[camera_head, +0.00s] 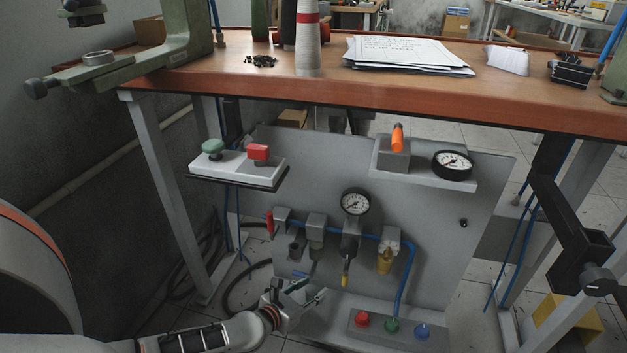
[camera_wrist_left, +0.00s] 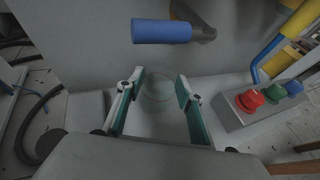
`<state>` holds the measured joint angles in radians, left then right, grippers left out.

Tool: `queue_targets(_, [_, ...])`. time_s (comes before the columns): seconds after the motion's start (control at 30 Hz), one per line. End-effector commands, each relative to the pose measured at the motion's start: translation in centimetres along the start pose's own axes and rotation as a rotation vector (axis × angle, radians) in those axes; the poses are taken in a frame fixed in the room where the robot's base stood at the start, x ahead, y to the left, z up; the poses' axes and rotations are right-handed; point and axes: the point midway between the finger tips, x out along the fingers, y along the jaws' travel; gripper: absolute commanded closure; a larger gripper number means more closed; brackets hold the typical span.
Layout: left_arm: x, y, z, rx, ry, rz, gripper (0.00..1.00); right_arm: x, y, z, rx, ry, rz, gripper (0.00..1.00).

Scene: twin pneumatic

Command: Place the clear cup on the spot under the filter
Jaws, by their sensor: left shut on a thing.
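My left gripper (camera_head: 312,294) is low in front of the grey pneumatic panel, at the foot of its row of fittings. In the left wrist view the gripper (camera_wrist_left: 158,98) has its two fingers apart around a faint clear cup (camera_wrist_left: 159,84) and holds it. The cup is nearly invisible against the grey, and I cannot make it out in the head view. Filter and regulator bodies (camera_head: 316,228) hang on the panel above the gripper. I cannot tell which fitting is the filter, and the spot under it is not clearly seen. My right gripper is not in view.
A blue cylinder (camera_wrist_left: 161,31) lies just ahead of the fingers. Red (camera_head: 361,319), green (camera_head: 392,325) and blue (camera_head: 422,330) buttons sit on a box to the right. A blue hose (camera_head: 408,275) runs down beside it. The wooden bench (camera_head: 390,92) overhangs the panel.

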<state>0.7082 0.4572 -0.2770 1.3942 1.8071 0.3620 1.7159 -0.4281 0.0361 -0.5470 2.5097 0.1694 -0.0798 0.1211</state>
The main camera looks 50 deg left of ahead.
Motion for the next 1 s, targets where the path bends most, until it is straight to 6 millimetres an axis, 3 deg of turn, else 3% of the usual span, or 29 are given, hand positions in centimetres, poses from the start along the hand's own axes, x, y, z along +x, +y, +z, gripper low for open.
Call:
queue_targets(0.3, [0.2, 0.0, 0.0, 0.0, -0.005, 0.0, 0.91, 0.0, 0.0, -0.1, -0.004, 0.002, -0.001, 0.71])
queue_targets(0.33, [0.2, 0.0, 0.0, 0.001, -0.005, 0.0, 0.56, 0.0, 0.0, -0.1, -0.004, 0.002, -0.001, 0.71])
queue_targets(0.37, [0.2, 0.0, 0.0, 0.001, -0.005, -0.001, 0.48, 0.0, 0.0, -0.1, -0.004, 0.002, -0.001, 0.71])
queue_targets(0.87, [-0.1, 0.0, 0.3, 0.0, -0.003, 0.0, 0.46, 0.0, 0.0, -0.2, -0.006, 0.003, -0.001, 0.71])
queue_targets(1.0, [-2.0, -0.1, 0.6, -0.001, -0.006, -0.002, 0.46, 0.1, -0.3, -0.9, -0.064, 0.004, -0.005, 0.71])
